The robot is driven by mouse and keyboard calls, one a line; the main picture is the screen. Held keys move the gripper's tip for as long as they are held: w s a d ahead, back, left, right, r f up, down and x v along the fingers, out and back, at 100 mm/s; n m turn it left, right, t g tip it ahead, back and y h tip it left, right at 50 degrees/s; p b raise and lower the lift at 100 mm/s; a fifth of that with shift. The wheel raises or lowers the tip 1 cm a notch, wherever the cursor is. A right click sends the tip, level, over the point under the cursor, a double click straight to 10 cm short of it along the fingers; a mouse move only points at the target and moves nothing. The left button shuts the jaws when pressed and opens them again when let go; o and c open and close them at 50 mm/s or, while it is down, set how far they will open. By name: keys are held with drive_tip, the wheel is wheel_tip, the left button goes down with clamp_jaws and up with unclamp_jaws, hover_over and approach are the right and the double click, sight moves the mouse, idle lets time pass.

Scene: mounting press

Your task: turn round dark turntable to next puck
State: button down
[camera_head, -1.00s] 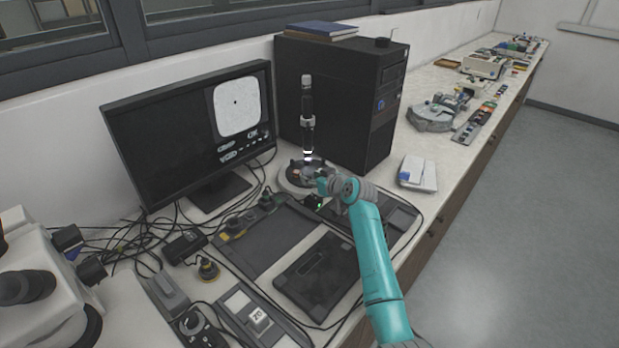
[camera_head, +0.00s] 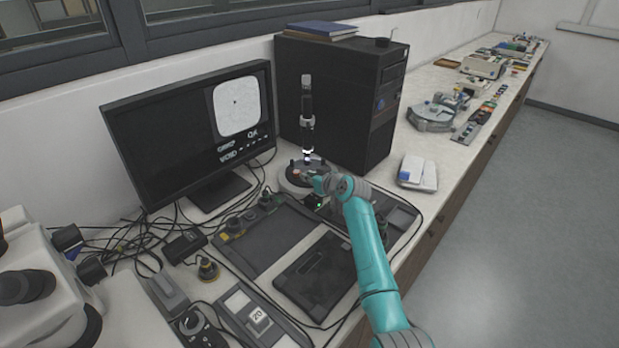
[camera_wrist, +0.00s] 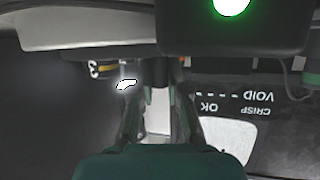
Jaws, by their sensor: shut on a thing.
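The round dark turntable (camera_head: 297,168) sits on a pale round base on the bench, under an upright black camera tube (camera_head: 307,105). A lit ring glows at the tube's lower end. My gripper (camera_head: 312,181) is at the turntable's front edge, low beside it. In the wrist view my gripper (camera_wrist: 158,105) has its two fingers close together at a small part between them. The pucks cannot be told apart clearly.
The monitor (camera_head: 180,130) stands left of the turntable and shows a pale rounded square and text. A black computer tower (camera_head: 345,100) stands close behind. A white box (camera_head: 418,172) lies to the right. Dark trays (camera_head: 265,240) and cables fill the front.

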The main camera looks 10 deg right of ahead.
drive_tip(key=shift+d, duration=0.2)
drive_tip(key=shift+d+n+g+y, duration=0.2)
drive_tip(key=shift+n+g+y, duration=0.2)
drive_tip(key=shift+n+y, duration=0.4)
drive_tip(key=c, duration=1.1)
unclamp_jaws()
drive_tip(key=shift+c, duration=0.2)
drive_tip(key=v, duration=1.2)
drive_tip(key=shift+d, duration=0.1)
